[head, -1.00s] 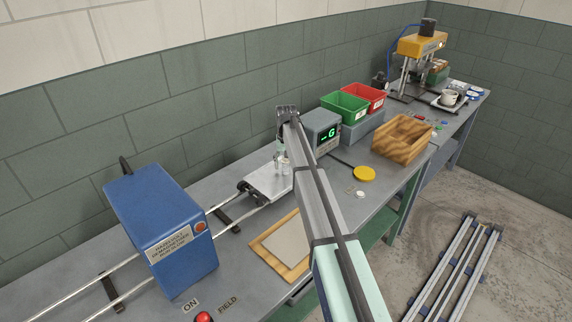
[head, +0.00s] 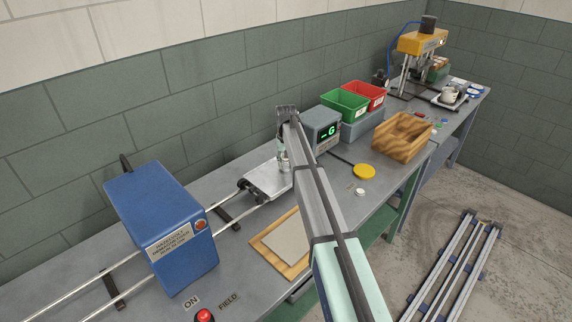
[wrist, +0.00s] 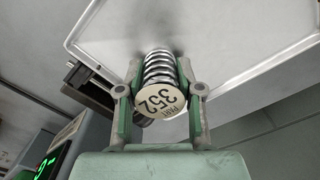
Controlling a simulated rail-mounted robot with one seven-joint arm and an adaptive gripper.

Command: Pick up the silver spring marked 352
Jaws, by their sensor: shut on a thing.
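The silver spring marked 352 (wrist: 158,72) shows in the wrist view, its coils running away from the camera. Its round cream end tag (wrist: 160,101) faces the camera and reads "PART 352". My gripper (wrist: 159,75) is shut on the spring, with one green-padded finger on each side. In the head view my gripper (head: 284,158) is low over the silver plate (head: 262,184) on the rails; the spring is too small to make out clearly there. A dark shadow lies at the spring's far end, and I cannot tell whether it touches the plate.
A blue demagnetiser box (head: 165,235) stands along the rails to the left. A grey meter with a green display (head: 322,130) is close to the right of my gripper. Green (head: 345,105) and red (head: 369,96) bins and a wooden box (head: 403,138) stand farther right.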

